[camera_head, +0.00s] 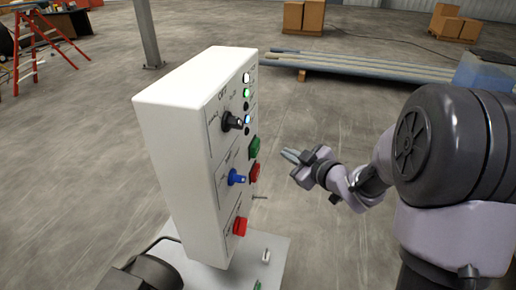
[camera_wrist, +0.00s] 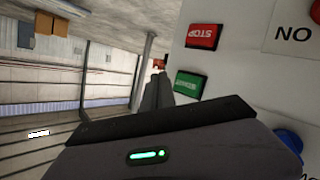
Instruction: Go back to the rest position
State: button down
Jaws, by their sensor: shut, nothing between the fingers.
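My gripper (camera_head: 291,157) is shut and empty. In the head view it is in the air just right of the white control box (camera_head: 172,130), pointing at its side with a visible gap. In the wrist view the closed grey fingers (camera_wrist: 158,88) are beside the white panel face (camera_wrist: 240,75), near a green button (camera_wrist: 190,85) and a red STOP button (camera_wrist: 203,37). From this view I cannot tell how far the fingertips are from the panel.
The box carries a black knob (camera_head: 232,121), a blue knob (camera_head: 236,178), a red button (camera_head: 240,226) and green (camera_head: 254,147) and red (camera_head: 255,172) buttons. Long beams (camera_head: 370,67) lie behind on the floor. A red ladder (camera_head: 30,50) and cardboard boxes (camera_head: 303,16) stand farther off.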

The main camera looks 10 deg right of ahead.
jog(key=s+d+r+m+g+h+b, duration=0.1)
jog(key=s+d+r+m+h, duration=0.15)
jog(key=s+m+h, duration=0.35)
jog(key=s+d+r+m+g+h+b, duration=0.2)
jog(key=s+r+m, duration=0.15)
jog(key=s, duration=0.35)
jog(key=s+a+f+m+g+y, duration=0.2)
jog(key=s+a, duration=0.3)
jog(key=s, duration=0.4)
jog(key=s+a+f+m+g+y, duration=0.2)
jog(key=s+a, duration=0.3)
jog(key=s, duration=0.5)
jog(key=shift+s+f+m+g+b, duration=0.3)
jog(key=shift+f+m+b, duration=0.15)
jog(key=shift+m, duration=0.2)
jog(key=shift+a, duration=0.1)
